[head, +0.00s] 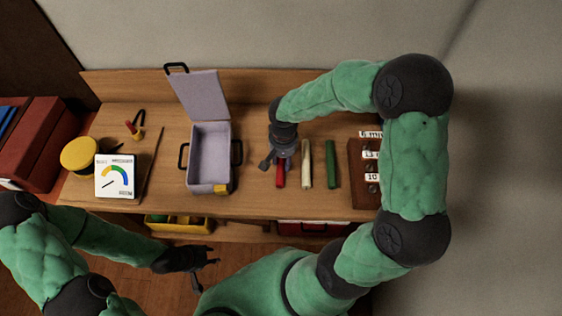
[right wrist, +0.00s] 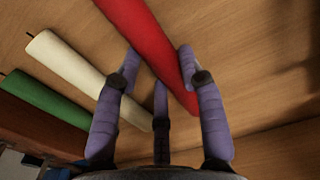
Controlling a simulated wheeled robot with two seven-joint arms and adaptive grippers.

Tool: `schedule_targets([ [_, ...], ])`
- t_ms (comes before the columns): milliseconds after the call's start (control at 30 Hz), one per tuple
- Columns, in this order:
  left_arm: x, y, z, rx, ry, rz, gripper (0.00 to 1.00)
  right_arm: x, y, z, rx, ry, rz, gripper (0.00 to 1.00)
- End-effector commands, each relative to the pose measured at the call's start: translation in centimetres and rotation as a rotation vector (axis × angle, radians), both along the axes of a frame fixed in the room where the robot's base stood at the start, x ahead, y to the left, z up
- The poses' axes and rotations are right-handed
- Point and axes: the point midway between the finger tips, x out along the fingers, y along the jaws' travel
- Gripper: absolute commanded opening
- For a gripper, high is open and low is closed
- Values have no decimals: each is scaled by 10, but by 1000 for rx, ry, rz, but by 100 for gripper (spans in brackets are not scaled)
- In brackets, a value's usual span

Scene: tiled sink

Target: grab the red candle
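The red candle (head: 280,178) lies on the wooden table, left of a cream candle (head: 306,165) and a green candle (head: 331,165). My right gripper (head: 278,162) is over the red candle and hides part of it from the head view. In the right wrist view, the purple fingers (right wrist: 159,62) are spread on either side of the red candle (right wrist: 150,38). The right finger appears close to its edge; a small gap shows at the left finger. Contact is unclear. My left gripper (head: 207,271) is open and empty in front of the table.
An open lilac box (head: 209,190) with dark handles stands left of the candles. A wooden rack with labels (head: 362,195) is on the right. Yellow bins (head: 180,224) sit below the table's front edge.

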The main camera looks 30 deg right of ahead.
Motion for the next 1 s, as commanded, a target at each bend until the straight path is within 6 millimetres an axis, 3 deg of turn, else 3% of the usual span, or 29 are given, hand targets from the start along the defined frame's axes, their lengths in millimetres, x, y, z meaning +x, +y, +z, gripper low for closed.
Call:
schedule_targets([
  [33, 0, 0, 0, 0, 0, 0, 39, 0, 0, 0, 0, 0, 0, 13],
  [67, 0, 0, 0, 0, 0, 0, 39, 0, 0, 0, 0, 0, 0, 5],
  [367, 0, 0, 0, 0, 0, 0, 39, 0, 0, 1, 0, 0, 0, 5],
  [567, 0, 0, 5, 0, 0, 0, 39, 0, 0, 11, 0, -2, 0, 5],
  [733, 0, 0, 14, 0, 0, 0, 39, 1, 0, 36, 0, -4, 0, 5],
  [1000, 0, 0, 31, 0, 0, 0, 39, -42, 13, 90, -1, -7, 1, 5],
])
